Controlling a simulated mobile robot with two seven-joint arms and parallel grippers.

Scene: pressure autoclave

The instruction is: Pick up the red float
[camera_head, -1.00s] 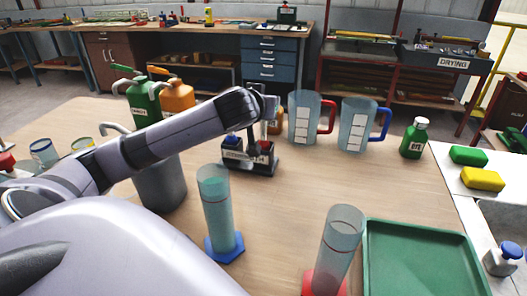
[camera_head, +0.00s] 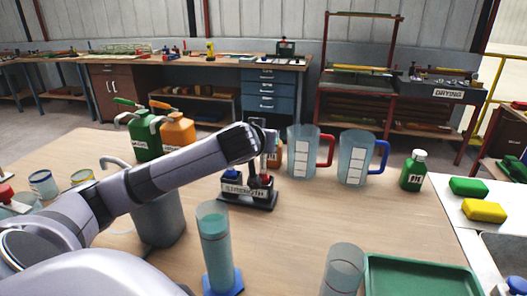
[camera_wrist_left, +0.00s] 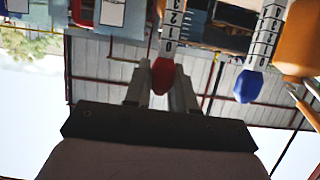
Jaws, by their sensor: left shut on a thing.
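The red float (camera_wrist_left: 163,76) has a red bulb and a white numbered stem in the left wrist view. My left gripper (camera_wrist_left: 162,88) is shut on it, one finger on each side of the bulb. In the head view my left gripper (camera_head: 270,158) is just above the black labelled stand (camera_head: 262,202), with the red float (camera_head: 265,179) under it. I cannot tell whether the float is clear of the stand. A blue float (camera_head: 233,173) is beside it in the stand; it also shows in the left wrist view (camera_wrist_left: 249,86). My right gripper is out of view.
Two clear jugs, one red-handled (camera_head: 302,152) and one blue-handled (camera_head: 357,158), stand close behind right. A tall cylinder with a blue base (camera_head: 216,245) is in front, another clear cylinder (camera_head: 343,268) right of it. A green tray (camera_head: 420,278) lies front right. The table between is clear.

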